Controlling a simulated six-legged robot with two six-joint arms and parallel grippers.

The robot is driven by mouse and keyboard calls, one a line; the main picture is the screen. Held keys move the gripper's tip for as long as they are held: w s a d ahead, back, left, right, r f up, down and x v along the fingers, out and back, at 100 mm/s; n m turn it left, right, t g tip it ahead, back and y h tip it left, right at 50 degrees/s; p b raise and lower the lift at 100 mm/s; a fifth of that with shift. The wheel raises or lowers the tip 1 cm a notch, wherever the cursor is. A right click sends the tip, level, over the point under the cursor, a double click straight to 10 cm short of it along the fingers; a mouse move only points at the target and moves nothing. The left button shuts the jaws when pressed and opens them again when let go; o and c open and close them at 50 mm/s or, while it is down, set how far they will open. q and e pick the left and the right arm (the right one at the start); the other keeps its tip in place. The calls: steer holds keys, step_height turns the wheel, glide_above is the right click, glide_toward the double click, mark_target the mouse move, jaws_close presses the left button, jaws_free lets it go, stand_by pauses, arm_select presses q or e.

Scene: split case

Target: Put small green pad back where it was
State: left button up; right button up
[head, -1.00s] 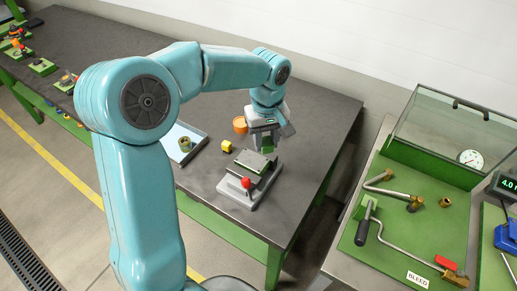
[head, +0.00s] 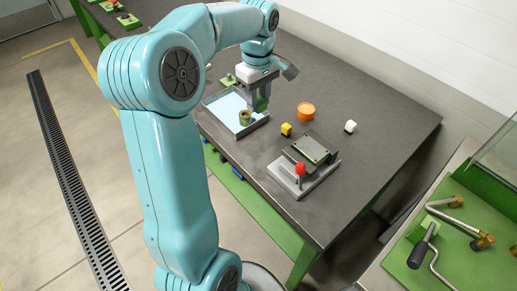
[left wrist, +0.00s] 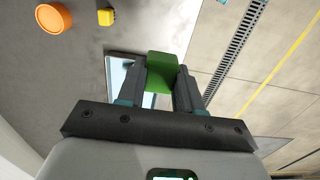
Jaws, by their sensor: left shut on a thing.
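My left gripper (head: 259,99) is shut on a small green pad (left wrist: 160,72), a block-like piece between its two fingers in the left wrist view. The pad also shows in the head view (head: 261,104), at the right end of a shallow tray (head: 240,133) with a pale blue floor. I cannot tell whether the pad touches the tray. An olive ring-shaped part (head: 244,117) stands in the tray, just left of the pad. The left wrist view (left wrist: 158,103) shows the fingers pressing the pad's sides. My right gripper is not in view.
A grey fixture (head: 289,181) with a red knob and a dark green-edged plate stands at the table's front right. The table's right side (head: 385,145) is clear.

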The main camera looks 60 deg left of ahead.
mark_target(258, 151)
arm_select(q)
step_height(258, 151, down, 18)
steer(key=shift+r, duration=0.15)
steer(key=o, duration=0.9)
steer(key=shift+o, duration=0.2)
